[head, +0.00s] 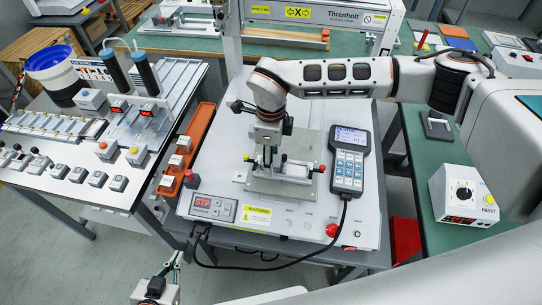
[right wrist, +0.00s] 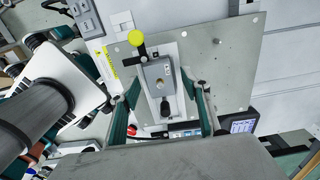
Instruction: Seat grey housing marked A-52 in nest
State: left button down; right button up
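A grey housing (right wrist: 159,76) with a black gland sits in the nest on the metal fixture plate (right wrist: 228,68) in the right wrist view; its marking is not readable. My right gripper (right wrist: 166,92) is open, one teal finger on each side of the housing with gaps visible. In the head view my right gripper (head: 268,152) is above the plate (head: 262,187) and mostly covers the housing. The nest's clamp has a yellow knob (right wrist: 136,38), and a red knob (head: 322,168). My left gripper (head: 174,266) is low in the head view, clear of the table; its opening is unclear.
Several grey housings (head: 78,174) stand in a row on the left table. A handheld pendant (head: 349,158) lies right of the plate, its cable running off the front edge. An orange tray (head: 187,150) is at the left. The gantry frame (head: 233,45) stands behind.

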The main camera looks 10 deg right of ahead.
jog(key=shift+r, duration=0.1)
notch_tip(320, 180, up, 12)
dwell(0.6)
dwell(0.5)
